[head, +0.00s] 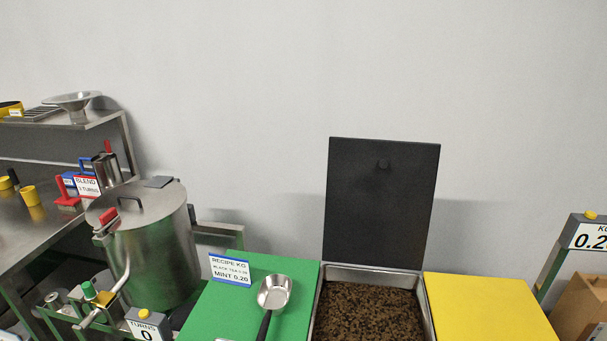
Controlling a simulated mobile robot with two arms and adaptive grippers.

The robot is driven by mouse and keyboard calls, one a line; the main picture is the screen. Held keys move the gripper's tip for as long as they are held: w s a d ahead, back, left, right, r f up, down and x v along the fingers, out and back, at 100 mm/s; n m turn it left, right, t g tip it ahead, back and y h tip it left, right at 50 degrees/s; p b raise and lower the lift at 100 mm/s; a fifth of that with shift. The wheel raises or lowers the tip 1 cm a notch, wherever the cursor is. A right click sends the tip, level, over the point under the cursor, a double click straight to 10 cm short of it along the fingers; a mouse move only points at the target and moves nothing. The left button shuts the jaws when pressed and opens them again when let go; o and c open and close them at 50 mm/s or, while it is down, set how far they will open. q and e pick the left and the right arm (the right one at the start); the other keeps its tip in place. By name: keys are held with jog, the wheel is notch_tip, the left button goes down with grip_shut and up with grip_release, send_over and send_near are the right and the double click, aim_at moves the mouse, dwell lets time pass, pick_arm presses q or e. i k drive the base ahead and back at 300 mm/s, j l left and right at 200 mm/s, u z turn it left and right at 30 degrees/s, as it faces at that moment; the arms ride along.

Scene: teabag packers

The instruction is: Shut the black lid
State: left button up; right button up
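The black lid (381,203) stands open and near upright at the back edge of a metal bin (428,318). The bin is open and holds brown loose tea (368,314). Neither of my grippers is in view.
A shut green lid (231,308) lies left of the open bin, with a metal scoop (274,293) and a recipe card (230,269) on it. A shut yellow lid (487,308) lies on the right. A steel drum (155,245) with a crank stands left. A scale display (588,234) stands far right.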

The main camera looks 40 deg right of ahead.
aim_at(379, 197)
jog(key=z, duration=1.8)
